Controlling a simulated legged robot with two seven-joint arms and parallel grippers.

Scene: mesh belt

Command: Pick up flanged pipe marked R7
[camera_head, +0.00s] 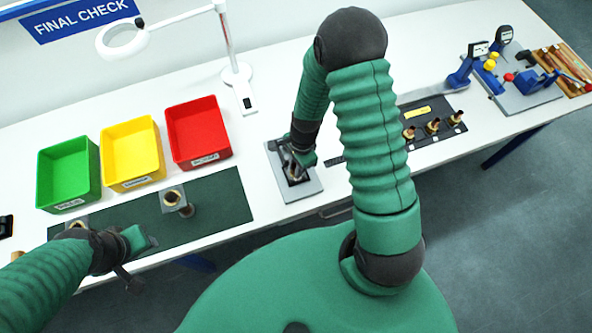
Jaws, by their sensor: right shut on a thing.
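My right gripper (293,166) reaches down over a grey plate (307,190) with a dark fixture near the middle of the table. It is shut on what looks like a flanged pipe (294,179), mostly hidden by the jaws and fixture; I cannot read its marking. Other flanged pipes are on the dark green mat: one with a square flange (172,197) and another piece at the mat's left end (79,224). My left gripper (136,260) is low at the mat's front edge; its jaw opening is unclear. No R7 mark is legible.
Green (68,172), yellow (132,152) and red (198,132) bins stand behind the mat, beside a white ring lamp (238,75). A black tray (421,143) with brass-ended pieces lies right of my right arm. Blue tools (462,76) lie far right.

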